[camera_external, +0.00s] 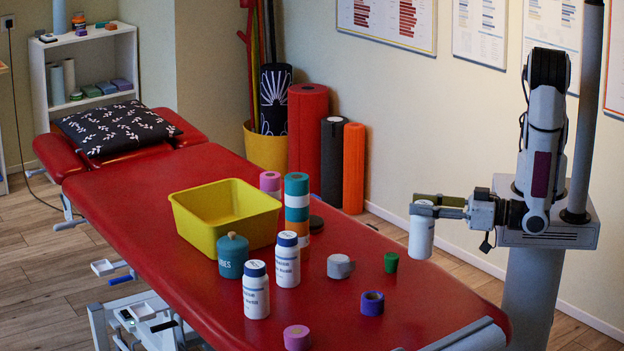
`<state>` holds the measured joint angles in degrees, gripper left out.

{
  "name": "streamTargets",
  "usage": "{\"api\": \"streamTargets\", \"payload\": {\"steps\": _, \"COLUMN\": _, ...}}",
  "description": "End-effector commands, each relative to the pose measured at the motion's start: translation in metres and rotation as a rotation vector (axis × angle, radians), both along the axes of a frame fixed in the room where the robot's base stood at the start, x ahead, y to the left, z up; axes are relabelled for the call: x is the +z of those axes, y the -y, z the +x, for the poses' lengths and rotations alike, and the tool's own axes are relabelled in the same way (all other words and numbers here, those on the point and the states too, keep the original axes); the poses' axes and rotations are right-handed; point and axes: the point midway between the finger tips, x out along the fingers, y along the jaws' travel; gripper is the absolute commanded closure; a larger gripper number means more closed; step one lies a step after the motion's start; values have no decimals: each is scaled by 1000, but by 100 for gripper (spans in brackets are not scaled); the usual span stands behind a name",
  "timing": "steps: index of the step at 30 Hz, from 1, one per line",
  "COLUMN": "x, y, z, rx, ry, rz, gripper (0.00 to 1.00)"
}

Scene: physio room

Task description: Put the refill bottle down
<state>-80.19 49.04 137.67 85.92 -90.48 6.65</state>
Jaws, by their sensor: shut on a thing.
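My gripper (432,206) is at the right, beyond the right long edge of the red treatment table (140,205). It is shut on a white bottle, the refill bottle (421,238), near its top. The bottle hangs slightly tilted, and its lower end appears near the table's right edge. I cannot tell its exact height above the table. The fingers hide part of the bottle's upper end.
Two white bottles with dark blue caps (287,262) (256,292) stand on the table beside a teal jar (232,256). A yellow bin (222,212), a stack of tape rolls (297,205), a grey roll (340,266), a green cup (391,262) and a purple roll (372,303) are nearby.

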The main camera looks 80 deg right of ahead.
Motion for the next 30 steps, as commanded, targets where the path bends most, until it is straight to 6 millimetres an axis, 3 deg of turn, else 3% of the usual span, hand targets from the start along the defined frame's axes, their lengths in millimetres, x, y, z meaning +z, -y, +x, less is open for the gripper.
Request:
{"api": "streamTargets", "payload": {"steps": 20, "x": 0, "y": 3, "z": 3, "rx": -9, "ry": 1, "rz": 1, "gripper": 100}}
{"api": "streamTargets", "payload": {"steps": 30, "x": 1, "y": 34, "z": 28, "rx": -104, "ry": 1, "rz": 1, "gripper": 100}}
